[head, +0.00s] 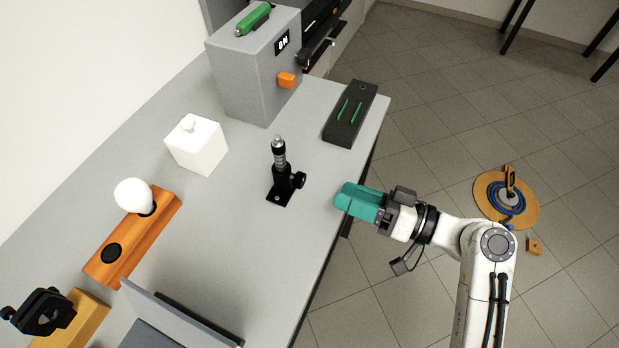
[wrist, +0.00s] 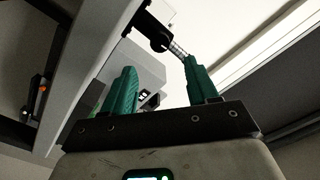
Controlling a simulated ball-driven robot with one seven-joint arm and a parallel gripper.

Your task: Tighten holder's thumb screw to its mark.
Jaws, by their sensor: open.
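The black holder (head: 282,187) stands upright on the grey table, with a ribbed silver post (head: 280,157) rising from it. Its black thumb screw (head: 299,180) sticks out to the right, towards my gripper. No mark can be made out on it. My gripper (head: 346,195) has teal fingers, is open and empty, and is a short way right of the thumb screw at the table's edge, not touching it. In the wrist view, the dark holder (wrist: 145,24) and part of the silver post (wrist: 178,49) show beyond my open fingers (wrist: 160,70).
A grey box (head: 240,85) with an orange switch and a black tray (head: 350,120) with green pieces stand behind. A white box (head: 196,149), an orange block (head: 112,272) bearing a white bulb and a grey panel (head: 180,318) lie left and in front. Clear table surrounds the holder.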

